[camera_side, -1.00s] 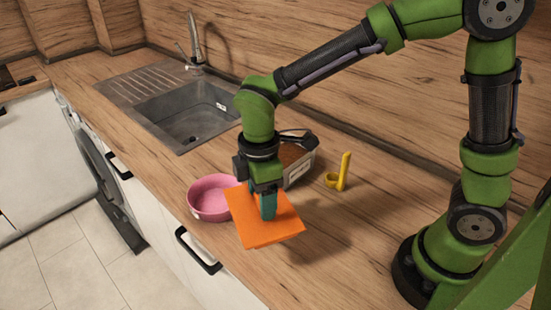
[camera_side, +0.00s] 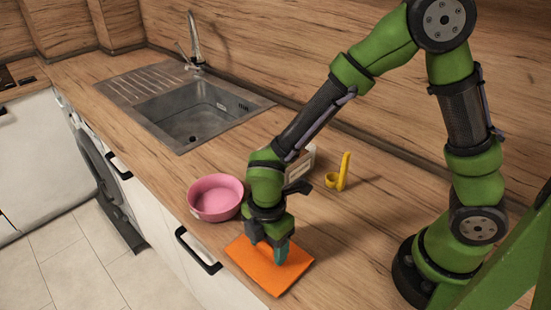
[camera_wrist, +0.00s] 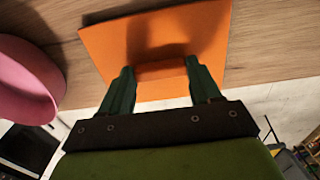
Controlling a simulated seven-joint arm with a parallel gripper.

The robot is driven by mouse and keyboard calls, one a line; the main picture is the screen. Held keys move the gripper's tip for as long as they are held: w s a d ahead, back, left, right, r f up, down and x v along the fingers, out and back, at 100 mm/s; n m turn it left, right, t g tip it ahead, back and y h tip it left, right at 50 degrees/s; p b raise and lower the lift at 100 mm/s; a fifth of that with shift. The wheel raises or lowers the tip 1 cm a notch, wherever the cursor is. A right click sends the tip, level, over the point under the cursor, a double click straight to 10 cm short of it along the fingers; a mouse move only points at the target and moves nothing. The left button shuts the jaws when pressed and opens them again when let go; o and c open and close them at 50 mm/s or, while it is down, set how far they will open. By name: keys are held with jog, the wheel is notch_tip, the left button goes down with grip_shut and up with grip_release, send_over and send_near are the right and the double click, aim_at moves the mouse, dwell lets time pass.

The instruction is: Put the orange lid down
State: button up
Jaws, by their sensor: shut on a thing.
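The orange lid (camera_side: 258,266) is a flat square plate, level and low over the front part of the wooden counter, near the front edge. In the wrist view the lid (camera_wrist: 115,47) has a raised orange grip (camera_wrist: 160,70) in its middle. My gripper (camera_side: 279,256) points down from above and is shut on this grip, with one finger on each side; it also shows in the wrist view (camera_wrist: 158,80). I cannot tell whether the lid's underside touches the counter.
A pink bowl (camera_side: 215,198) stands close to the left of the lid. A container (camera_side: 301,164) is mostly hidden behind my arm. A yellow scoop (camera_side: 343,174) stands behind and to the right. The sink (camera_side: 190,115) is at the back left. Counter right of the lid is clear.

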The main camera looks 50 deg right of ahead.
aim_at(268, 248)
jog(key=o, duration=1)
jog(key=shift+f, duration=0.1)
notch_tip(268, 248, up, 12)
jog(key=shift+s+d+r+m+t+y, duration=0.35)
jog(key=shift+s+d+r+m+t, duration=1.1)
jog(key=shift+d+m, duration=1.75)
jog(key=shift+s+d+r+m+t+y, duration=0.35)
jog(key=shift+d+r+m+t, duration=0.6)
jog(key=shift+d+r+m, duration=2.2)
jog(key=shift+s+d+r+m+t+y, duration=0.3)
jog(key=shift+s+d+r+m+t, duration=0.85)
jog(key=shift+m, duration=3.6)
jog(key=shift+w+d+f, duration=0.25)
jog(key=shift+d+f, duration=0.1)
jog(key=shift+f, duration=0.05)
